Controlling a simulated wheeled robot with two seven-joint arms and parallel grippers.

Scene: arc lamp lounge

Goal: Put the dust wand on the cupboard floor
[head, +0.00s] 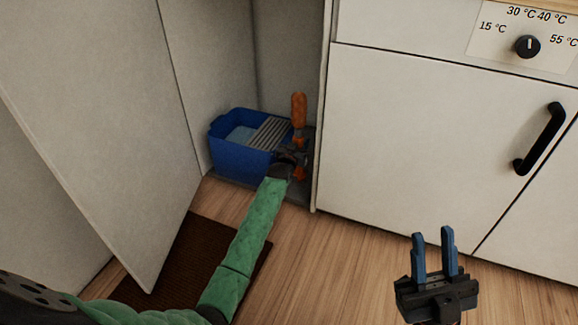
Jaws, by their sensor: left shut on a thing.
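The dust wand (299,107) shows as an upright orange piece above my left gripper (294,153), with more orange just below the jaws. My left gripper is shut on it, inside the open cupboard near its right wall. The rest of the wand is hidden by the gripper and arm. The cupboard floor (296,192) is a dark grey strip, visible at the front right. I cannot tell whether the wand touches it. My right gripper (433,250) is open and empty, in front of the white cabinet.
A blue bucket (234,158) with a grey ridged insert stands in the cupboard, just left of the wand. The open cupboard door (110,130) is at the left. A brown mat (205,255) lies on the wooden floor. A white cabinet (420,140) with a black handle is at the right.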

